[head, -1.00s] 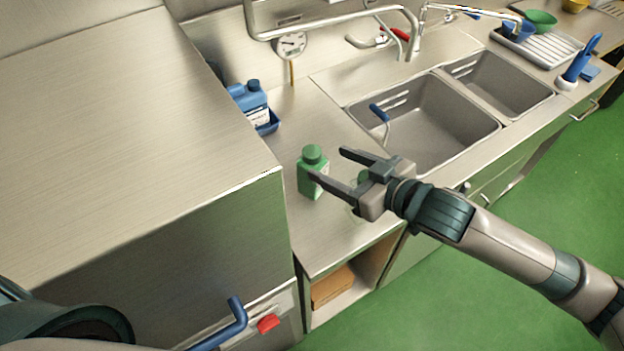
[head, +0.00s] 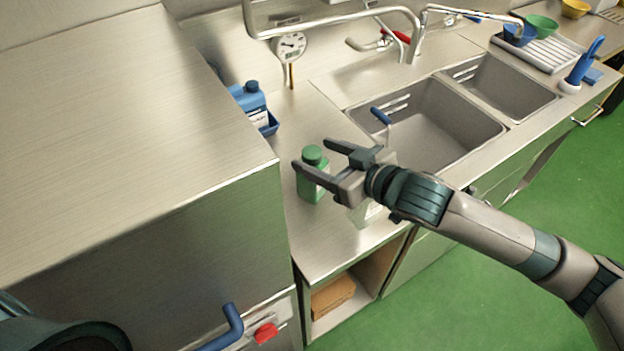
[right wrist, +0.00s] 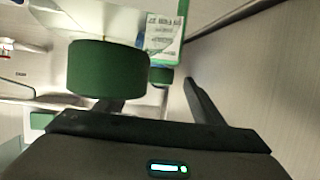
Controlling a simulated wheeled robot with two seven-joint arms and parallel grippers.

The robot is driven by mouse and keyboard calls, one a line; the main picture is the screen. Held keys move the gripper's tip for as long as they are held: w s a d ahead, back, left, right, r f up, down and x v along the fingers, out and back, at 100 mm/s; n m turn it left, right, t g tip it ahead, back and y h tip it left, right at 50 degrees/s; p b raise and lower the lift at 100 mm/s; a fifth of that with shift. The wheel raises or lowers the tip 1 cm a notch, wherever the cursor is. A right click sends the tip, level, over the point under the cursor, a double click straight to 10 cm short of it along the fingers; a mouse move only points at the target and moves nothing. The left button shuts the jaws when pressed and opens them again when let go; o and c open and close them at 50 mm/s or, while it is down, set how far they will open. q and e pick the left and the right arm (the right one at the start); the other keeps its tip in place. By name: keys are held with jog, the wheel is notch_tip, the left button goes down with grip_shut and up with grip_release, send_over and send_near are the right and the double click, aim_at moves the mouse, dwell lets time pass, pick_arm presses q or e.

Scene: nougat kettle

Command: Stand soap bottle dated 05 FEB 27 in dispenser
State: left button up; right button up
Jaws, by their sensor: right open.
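A green soap bottle (head: 312,187) with a green cap stands upright on the steel counter. A second, paler bottle (head: 366,213) stands closer to the counter's front edge, mostly hidden by my right gripper. My right gripper (head: 312,154) is open, its fingers on either side of the green bottle's cap in the picture; I cannot tell whether they touch it. The right wrist view shows a large green cap (right wrist: 108,68) close up, a smaller green cap (right wrist: 160,76) and a printed label (right wrist: 165,35) whose date I cannot read. My left gripper is out of view.
A blue bottle (head: 248,100) stands in a blue holder (head: 269,127) at the back; I cannot tell whether this is the dispenser. A tall steel cabinet (head: 130,130) blocks the left. Sinks (head: 425,140) lie to the right. Counter between bottle and holder is clear.

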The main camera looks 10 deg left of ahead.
jog(key=shift+b+x, duration=0.65)
jog(key=shift+x, duration=0.75)
jog(key=shift+d, duration=0.1)
jog(key=shift+s, duration=0.1)
grip_shut()
